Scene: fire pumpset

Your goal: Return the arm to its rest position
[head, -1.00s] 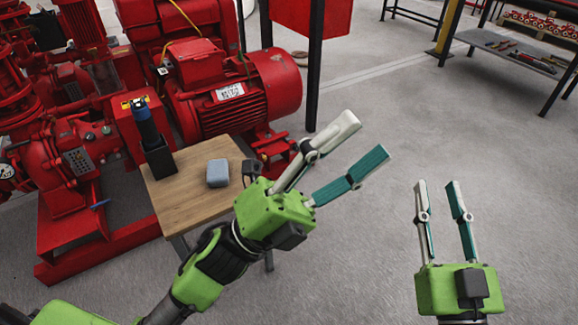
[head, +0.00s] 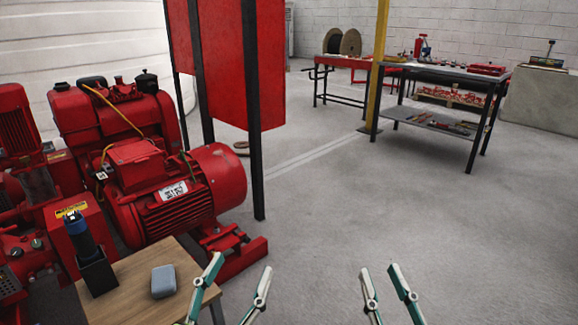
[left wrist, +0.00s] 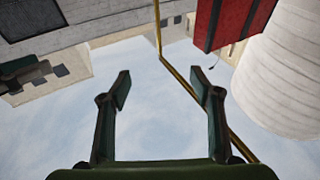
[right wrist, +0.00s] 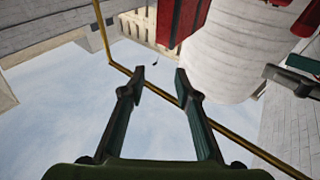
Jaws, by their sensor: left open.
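My left gripper (head: 232,290) is at the bottom edge of the head view, just right of the small wooden table (head: 150,292). Its fingers are apart with nothing between them, and they also show empty in the left wrist view (left wrist: 160,90). My right gripper (head: 382,285) stands to its right at the bottom edge, fingers apart and empty. In the right wrist view its fingers (right wrist: 160,85) are spread too. Both arms behind the fingers are out of the head view.
On the table stand a dark blue-topped tool in a black holder (head: 98,275) and a grey-blue block (head: 164,281). A red motor (head: 180,190) and a red panel on black legs (head: 225,60) stand behind. A workbench (head: 450,75) is far right. The middle floor is clear.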

